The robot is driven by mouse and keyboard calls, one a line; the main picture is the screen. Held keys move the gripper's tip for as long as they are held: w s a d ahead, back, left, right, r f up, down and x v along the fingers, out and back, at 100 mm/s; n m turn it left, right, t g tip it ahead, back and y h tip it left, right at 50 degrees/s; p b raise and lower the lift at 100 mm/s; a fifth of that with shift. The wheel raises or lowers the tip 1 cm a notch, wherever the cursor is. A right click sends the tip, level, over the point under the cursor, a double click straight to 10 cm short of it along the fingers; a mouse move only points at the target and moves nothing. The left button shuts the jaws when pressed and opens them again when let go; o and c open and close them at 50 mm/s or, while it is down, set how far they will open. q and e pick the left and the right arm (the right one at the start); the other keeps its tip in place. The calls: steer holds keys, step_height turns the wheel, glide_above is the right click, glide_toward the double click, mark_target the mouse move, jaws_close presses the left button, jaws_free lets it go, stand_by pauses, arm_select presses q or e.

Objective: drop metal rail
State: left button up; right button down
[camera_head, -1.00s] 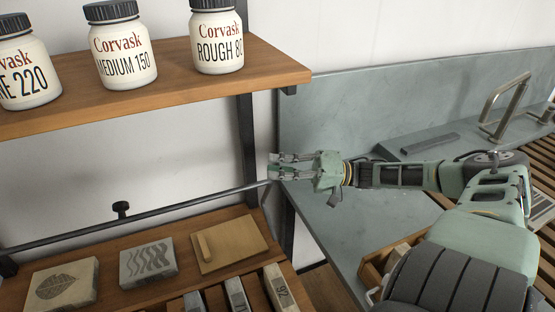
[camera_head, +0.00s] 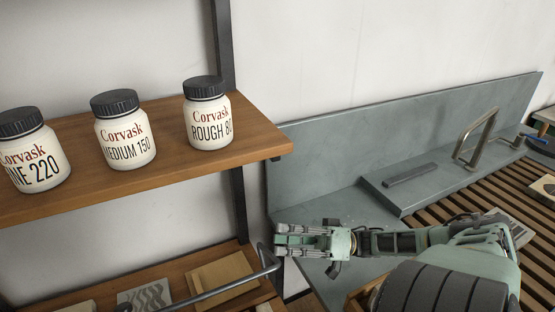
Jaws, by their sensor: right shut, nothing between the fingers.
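The metal rail (camera_head: 225,288) is a dark grey bar that crosses the lower left of the view, in front of the lower shelf. It bends near its right end, and that short end (camera_head: 263,255) turns up beside the dark shelf post. A dark knob (camera_head: 124,307) on the rail shows at the bottom edge, and the rail's left part is out of view. My right gripper (camera_head: 279,241) is shut and empty, just above and right of the rail's bent end. I cannot tell whether they touch. My left gripper is not in view.
The upper wooden shelf (camera_head: 262,150) holds three white jars (camera_head: 208,115). The lower shelf (camera_head: 182,274) holds flat tiles (camera_head: 220,277). On the right are a grey-green trough with a flat bar (camera_head: 410,174), a metal handle (camera_head: 475,135) and a slatted surface (camera_head: 465,205).

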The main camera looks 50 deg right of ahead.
steer(key=shift+s+a+f+p, duration=0.15)
steer(key=shift+s+a+p, duration=0.05)
steer(key=shift+s, duration=0.3)
steer(key=shift+s+a+f+p, duration=0.15)
steer(key=shift+s+a+f, duration=0.05)
steer(key=shift+s, duration=0.3)
steer(key=shift+s+a+f+p, duration=0.15)
steer(key=shift+s+a+p, duration=0.05)
steer(key=shift+s, duration=0.3)
steer(key=shift+r, duration=0.1)
step_height(320, 180, up, 10)
stand_by(0.4)
